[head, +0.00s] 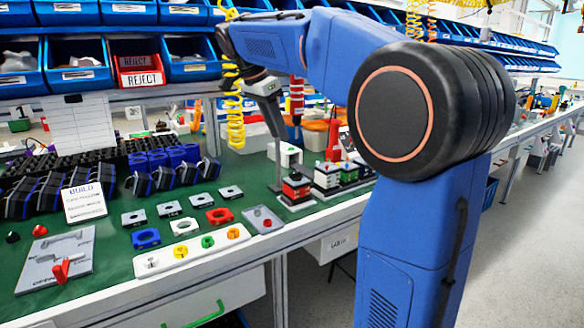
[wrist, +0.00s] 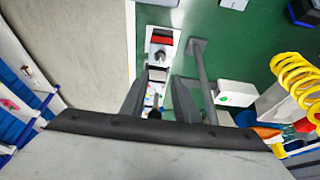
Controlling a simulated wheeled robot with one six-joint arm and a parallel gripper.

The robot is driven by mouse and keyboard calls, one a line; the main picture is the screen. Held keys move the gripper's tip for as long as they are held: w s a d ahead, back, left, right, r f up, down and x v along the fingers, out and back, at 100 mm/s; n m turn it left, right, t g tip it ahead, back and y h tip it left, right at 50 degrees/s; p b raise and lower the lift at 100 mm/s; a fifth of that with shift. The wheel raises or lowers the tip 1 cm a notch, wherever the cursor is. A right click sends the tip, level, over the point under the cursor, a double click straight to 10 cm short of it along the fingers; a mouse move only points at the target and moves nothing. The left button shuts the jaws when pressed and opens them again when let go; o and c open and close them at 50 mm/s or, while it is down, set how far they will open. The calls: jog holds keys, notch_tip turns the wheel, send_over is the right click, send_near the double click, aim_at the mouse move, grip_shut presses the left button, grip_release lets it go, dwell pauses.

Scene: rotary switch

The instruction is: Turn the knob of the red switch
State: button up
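The red switch (head: 296,187) is a small red and black block on a light plate, near the front edge of the green bench in the head view. It also shows in the wrist view (wrist: 161,38), at the top centre, with a dark round knob (wrist: 160,55) on its near side. My gripper (wrist: 158,88) has its two dark fingers apart with nothing held between them. In the head view my gripper (head: 268,100) hangs above and behind the red switch, clear of it. Which way the knob points is too small to tell.
Other switches (head: 326,178) stand just right of the red one. A thin grey post (head: 279,165) stands close on its left. A yellow coiled hose (head: 235,120) hangs nearby, and a white box (head: 285,154) sits behind. Button panels (head: 192,250) lie to the left.

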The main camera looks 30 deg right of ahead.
aim_at(293, 174)
jog(key=x, duration=1.3)
jog(key=shift+f, duration=0.15)
grip_shut()
